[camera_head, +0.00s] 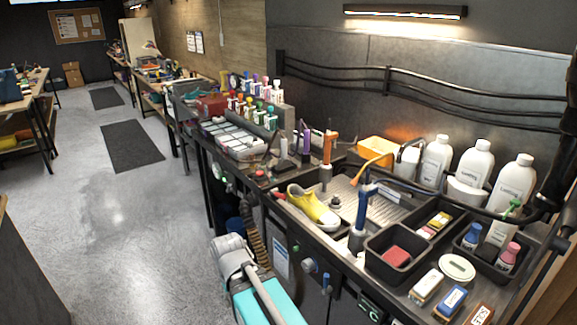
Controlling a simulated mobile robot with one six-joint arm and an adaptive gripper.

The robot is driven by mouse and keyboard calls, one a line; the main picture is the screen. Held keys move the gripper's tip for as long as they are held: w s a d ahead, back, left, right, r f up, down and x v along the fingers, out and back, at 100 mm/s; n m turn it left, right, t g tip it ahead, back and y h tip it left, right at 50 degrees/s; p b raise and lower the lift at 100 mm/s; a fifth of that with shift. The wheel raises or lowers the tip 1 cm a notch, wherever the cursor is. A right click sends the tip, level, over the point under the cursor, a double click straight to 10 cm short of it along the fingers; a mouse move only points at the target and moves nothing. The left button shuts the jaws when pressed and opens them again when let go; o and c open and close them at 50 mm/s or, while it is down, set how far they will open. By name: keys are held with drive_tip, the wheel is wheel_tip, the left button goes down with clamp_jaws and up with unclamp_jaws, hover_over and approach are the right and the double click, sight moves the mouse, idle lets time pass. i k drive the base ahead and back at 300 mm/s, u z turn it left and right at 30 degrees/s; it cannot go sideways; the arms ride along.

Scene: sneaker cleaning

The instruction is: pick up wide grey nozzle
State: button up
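I cannot pick out the wide grey nozzle with certainty. A small upright grey tool (284,148) stands on the bench left of the sink, next to purple-and-dark upright tools (302,143); its shape is too small to tell. An orange-handled tool (328,150) stands upright at the sink's back left edge. A blue-handled tool (363,208) stands upright at the sink's front edge. My arm shows at the bottom centre, in front of the bench, as a grey joint and a teal link. My gripper's fingers are not in view.
A yellow-and-white sneaker (314,207) lies in the sink (375,205). Black bins (392,240), brushes and white bottles (436,160) crowd the right side. Colourful bottles and a white-lidded case (232,140) fill the bench's left. The floor (125,220) at left is open.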

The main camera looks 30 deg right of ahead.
sight(284, 161)
drive_tip(key=u, duration=1.2)
drive_tip(key=i, duration=1.65)
drive_tip(key=z, duration=0.85)
